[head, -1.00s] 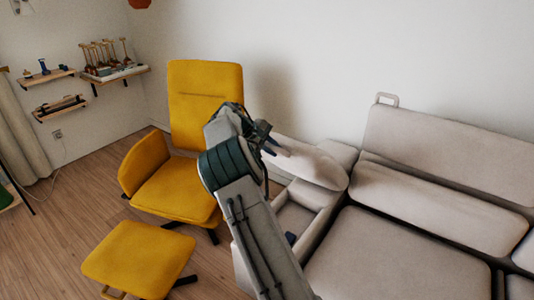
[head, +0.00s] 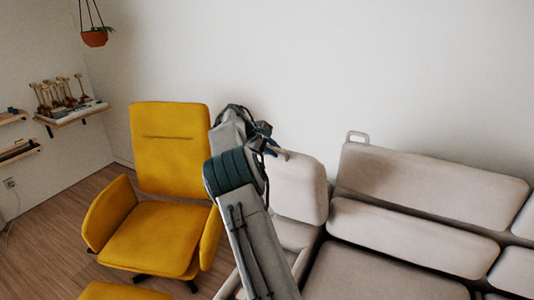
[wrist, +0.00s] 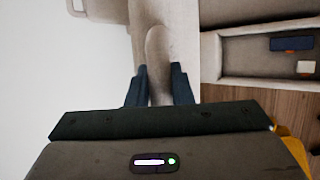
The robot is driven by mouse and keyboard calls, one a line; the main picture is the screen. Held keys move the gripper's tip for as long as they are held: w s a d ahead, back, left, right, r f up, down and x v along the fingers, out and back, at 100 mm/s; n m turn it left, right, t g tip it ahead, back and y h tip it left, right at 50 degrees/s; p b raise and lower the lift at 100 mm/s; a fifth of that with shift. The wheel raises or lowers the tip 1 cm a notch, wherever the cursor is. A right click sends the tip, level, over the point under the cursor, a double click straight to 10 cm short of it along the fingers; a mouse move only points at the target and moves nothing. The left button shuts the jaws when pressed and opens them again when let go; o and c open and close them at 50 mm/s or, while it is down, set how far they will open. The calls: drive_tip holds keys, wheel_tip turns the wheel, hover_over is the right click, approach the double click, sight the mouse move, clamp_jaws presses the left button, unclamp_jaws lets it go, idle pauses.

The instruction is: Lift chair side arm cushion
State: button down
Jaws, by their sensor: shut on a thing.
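The arm's open compartment (wrist: 230,72) shows to the right in the wrist view, with a dark blue item (wrist: 292,43) and a small pale item (wrist: 305,67) inside.
A yellow armchair (head: 155,235) stands left of my arm, with part of a yellow footstool (head: 125,291) in front. The beige sofa (head: 385,270) fills the right. A white wall (head: 330,70) is behind. Wooden floor (head: 50,235) is bare at the left.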

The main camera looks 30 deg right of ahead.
drive_tip(key=shift+w+d+r, duration=0.25)
drive_tip(key=shift+w+r, duration=0.1)
drive_tip(key=shift+w, duration=0.1)
drive_tip(key=c, duration=1.3)
unclamp_jaws()
drive_tip(key=shift+s+d, duration=0.1)
drive_tip(key=shift+d, duration=0.05)
drive_tip(key=b+v, duration=0.1)
drive_tip(key=v, duration=1.3)
drive_tip(key=shift+s+f, duration=0.1)
drive_tip(key=shift+f, duration=0.05)
